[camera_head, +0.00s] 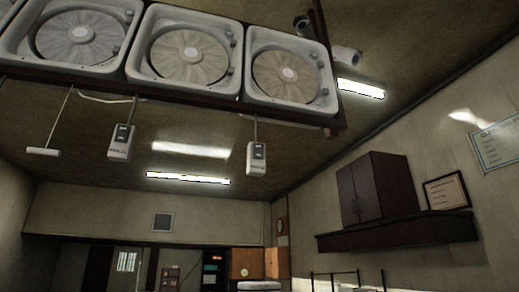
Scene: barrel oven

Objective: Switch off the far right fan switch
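Several round fans in white square housings sit in a dark frame at the top of the head view. The far right fan (289,74) is at the right end of the row. Below it, a white switch box (257,158) with a dark rocker hangs on a cord. Another similar switch box (121,142) hangs further left. The rocker position on the far right switch is too small to tell. My gripper is not in view.
A white pull handle (43,152) hangs at the left. A dark wall cabinet (374,189) with a shelf (400,232) is on the right wall. Lit ceiling lamps (188,177) are behind the switches. The air around the hanging switches looks clear.

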